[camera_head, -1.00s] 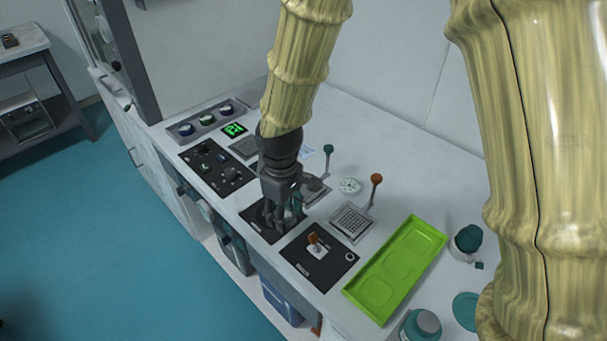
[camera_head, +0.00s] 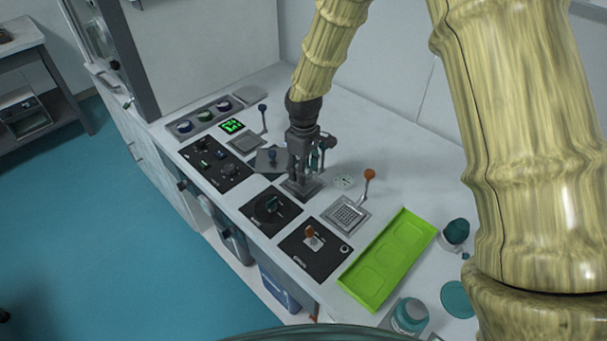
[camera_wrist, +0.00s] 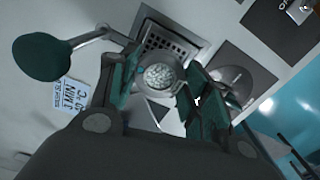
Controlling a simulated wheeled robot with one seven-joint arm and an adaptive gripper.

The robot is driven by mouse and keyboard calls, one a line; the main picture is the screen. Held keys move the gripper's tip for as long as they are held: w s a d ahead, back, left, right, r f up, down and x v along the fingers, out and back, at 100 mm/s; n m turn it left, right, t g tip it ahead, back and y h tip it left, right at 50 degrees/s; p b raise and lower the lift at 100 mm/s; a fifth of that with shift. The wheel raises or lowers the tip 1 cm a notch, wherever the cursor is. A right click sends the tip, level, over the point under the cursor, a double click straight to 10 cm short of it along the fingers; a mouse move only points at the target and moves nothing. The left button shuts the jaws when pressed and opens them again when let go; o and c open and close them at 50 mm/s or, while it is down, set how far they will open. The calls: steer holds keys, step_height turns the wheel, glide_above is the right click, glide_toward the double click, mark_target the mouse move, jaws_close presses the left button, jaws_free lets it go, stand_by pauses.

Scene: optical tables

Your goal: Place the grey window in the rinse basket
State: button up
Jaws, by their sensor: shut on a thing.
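My gripper (camera_head: 300,183) points down over a square grey perforated basket (camera_head: 303,190), which it partly hides in the head view. In the wrist view the two teal fingers (camera_wrist: 163,85) close on the sides of a round grey-rimmed disc with a pale speckled middle (camera_wrist: 159,76), which looks like the grey window. The disc overlaps the basket's grid (camera_wrist: 170,40); I cannot tell whether it touches it. A lever with a teal knob (camera_wrist: 42,56) rises beside this basket. The disc is hidden in the head view.
A similar basket (camera_head: 346,214) with an orange-knobbed lever stands to the right. A black panel (camera_head: 268,211) with a round disc and teal knob is at front left. A green tray (camera_head: 388,258) lies further right, near a teal-lidded jar (camera_head: 409,316).

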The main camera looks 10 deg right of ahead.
steer(key=shift+f+p, duration=0.7)
steer(key=shift+f, duration=1)
steer(key=shift+f, duration=0.2)
steer(key=o, duration=1)
steer(key=shift+r, duration=0.15)
step_height(320, 180, up, 12)
steer(key=b, duration=0.3)
